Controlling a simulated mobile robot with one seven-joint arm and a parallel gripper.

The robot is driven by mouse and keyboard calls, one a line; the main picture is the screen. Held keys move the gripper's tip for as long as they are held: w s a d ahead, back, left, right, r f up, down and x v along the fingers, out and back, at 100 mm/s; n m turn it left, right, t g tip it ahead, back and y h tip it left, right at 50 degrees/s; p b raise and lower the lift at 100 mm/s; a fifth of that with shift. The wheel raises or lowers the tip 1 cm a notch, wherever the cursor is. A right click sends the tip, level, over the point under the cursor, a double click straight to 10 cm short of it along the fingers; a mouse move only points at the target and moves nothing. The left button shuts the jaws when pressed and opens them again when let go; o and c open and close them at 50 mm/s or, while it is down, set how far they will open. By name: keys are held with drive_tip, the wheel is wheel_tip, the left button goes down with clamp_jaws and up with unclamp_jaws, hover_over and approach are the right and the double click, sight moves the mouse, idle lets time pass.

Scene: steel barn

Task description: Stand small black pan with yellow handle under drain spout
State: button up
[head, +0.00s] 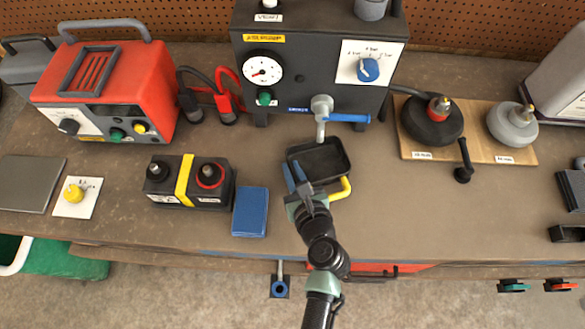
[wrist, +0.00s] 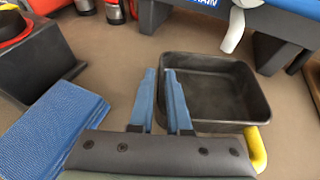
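The small black pan (head: 335,151) stands upright on the bench below the drain spout (head: 320,128), with its yellow handle (head: 341,189) toward the front right. In the wrist view the pan (wrist: 225,98) looks empty, and the spout (wrist: 233,32) hangs near its back rim; exact overlap is hard to judge. My gripper (head: 293,172) is at the pan's left side. Its blue fingers (wrist: 160,72) are a little apart, with bare bench showing between them. The right finger covers part of the pan's left wall; contact cannot be told. The handle (wrist: 257,150) is partly hidden by the gripper body.
A dark gauge panel (head: 310,60) with a blue valve lever (head: 348,118) stands behind. A battery-like black box (head: 190,183) and a blue pad (head: 251,211) lie left. A wooden board (head: 415,140) with two round weights is right.

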drive_tip(key=o, duration=0.3)
drive_tip(key=shift+s, duration=0.1)
drive_tip(key=v, duration=1.2)
drive_tip(key=shift+s+d+r, duration=0.15)
drive_tip(key=shift+s+r, duration=0.1)
drive_tip(key=shift+s, duration=0.05)
